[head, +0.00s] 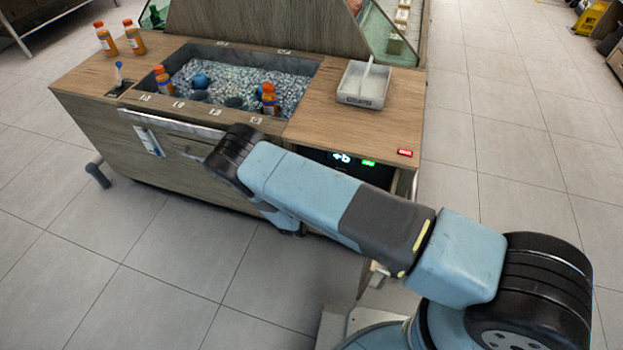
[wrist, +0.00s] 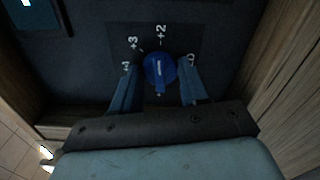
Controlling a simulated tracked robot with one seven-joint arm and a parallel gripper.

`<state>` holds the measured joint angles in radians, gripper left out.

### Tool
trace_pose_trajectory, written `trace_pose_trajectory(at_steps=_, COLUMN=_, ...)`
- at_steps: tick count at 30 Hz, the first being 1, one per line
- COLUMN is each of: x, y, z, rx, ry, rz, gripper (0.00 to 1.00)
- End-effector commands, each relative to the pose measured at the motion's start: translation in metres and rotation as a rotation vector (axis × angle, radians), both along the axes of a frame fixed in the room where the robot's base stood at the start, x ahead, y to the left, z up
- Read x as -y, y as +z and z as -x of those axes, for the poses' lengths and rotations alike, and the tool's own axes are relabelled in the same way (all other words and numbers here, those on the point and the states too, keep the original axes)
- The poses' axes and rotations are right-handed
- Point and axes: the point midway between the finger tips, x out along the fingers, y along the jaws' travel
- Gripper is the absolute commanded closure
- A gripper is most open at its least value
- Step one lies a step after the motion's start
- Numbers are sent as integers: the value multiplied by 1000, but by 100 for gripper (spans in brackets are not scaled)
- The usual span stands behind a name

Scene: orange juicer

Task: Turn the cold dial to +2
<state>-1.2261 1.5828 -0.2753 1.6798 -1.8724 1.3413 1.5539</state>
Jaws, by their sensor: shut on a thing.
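The blue cold dial (wrist: 161,72) shows in the wrist view on a dark panel, with a white line on its face and a blue lever part towards the bottom of the picture. White marks surround it: +3 (wrist: 133,43) at upper left, +2 (wrist: 160,34) above, and partly hidden ones at left and right. The white line runs roughly up and down, but which end is the pointer is hard to tell. My gripper (wrist: 160,76) has one blue finger on each side of the dial and is shut on it. In the head view my arm hides the dial and gripper.
Wooden walls flank the panel closely in the wrist view. The counter holds an ice bin with bottles (head: 268,98) and a white tray (head: 364,84).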

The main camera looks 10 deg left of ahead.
Motion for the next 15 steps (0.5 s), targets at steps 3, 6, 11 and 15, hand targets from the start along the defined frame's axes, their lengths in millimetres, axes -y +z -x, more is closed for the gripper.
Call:
trace_pose_trajectory(at_steps=3, x=5, y=-2, z=-1, rx=1, ry=-7, rz=-71, gripper=87)
trace_pose_trajectory(at_steps=6, x=5, y=-3, z=-1, rx=5, ry=-6, rz=-124, gripper=87)
trace_pose_trajectory(at_steps=11, x=4, y=-3, z=-1, rx=9, ry=-6, rz=-183, gripper=86)
trace_pose_trajectory(at_steps=15, x=4, y=-3, z=-1, rx=11, ry=-6, rz=-211, gripper=86)
